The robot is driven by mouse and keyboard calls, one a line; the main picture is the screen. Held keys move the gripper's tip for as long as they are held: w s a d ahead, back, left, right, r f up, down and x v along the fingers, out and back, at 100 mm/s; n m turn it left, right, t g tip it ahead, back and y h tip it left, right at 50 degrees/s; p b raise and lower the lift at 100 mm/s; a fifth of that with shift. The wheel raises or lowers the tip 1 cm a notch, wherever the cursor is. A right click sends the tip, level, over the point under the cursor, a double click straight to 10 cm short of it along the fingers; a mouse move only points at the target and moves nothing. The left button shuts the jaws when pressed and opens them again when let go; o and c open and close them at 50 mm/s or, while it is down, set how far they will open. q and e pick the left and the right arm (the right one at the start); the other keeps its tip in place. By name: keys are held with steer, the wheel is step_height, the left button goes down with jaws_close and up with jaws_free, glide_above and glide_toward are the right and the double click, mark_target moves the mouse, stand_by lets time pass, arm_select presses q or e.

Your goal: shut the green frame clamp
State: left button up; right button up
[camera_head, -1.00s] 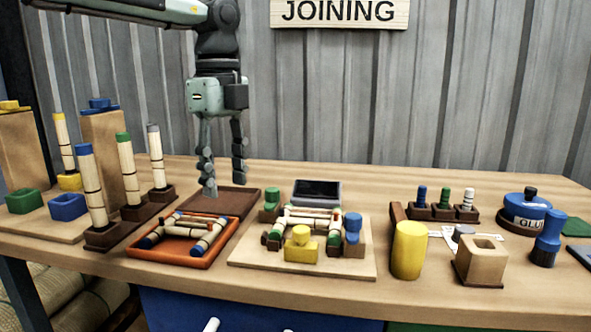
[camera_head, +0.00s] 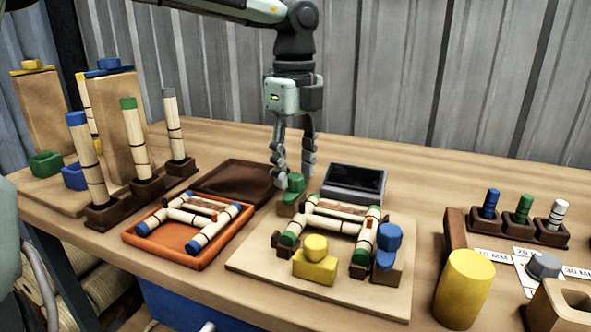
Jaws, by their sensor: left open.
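The green frame clamp (camera_head: 291,195) stands at the back left corner of the pale wooden board (camera_head: 253,255). On that board lies a rattan frame (camera_head: 335,222) with green-banded ends. My left gripper (camera_head: 294,179) points down, open, with its fingertips at the top of the green clamp, one finger on each side in the picture. I cannot tell whether the fingers touch it. The clamp's lower part is partly behind the frame. My right gripper is not in view.
A yellow clamp (camera_head: 315,265) is at the board's front and a blue clamp (camera_head: 386,242) at its right. A dark screen (camera_head: 355,182) stands behind the board. An orange tray (camera_head: 190,255) with a blue-banded frame lies to the left; upright rattan poles (camera_head: 131,142) stand beyond it.

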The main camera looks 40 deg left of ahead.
arm_select(q)
steer(key=shift+f, duration=0.55)
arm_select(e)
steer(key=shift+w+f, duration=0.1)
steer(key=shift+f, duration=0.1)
arm_select(q)
steer(key=shift+c, duration=0.2)
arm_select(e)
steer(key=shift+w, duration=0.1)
arm_select(q)
jaws_close()
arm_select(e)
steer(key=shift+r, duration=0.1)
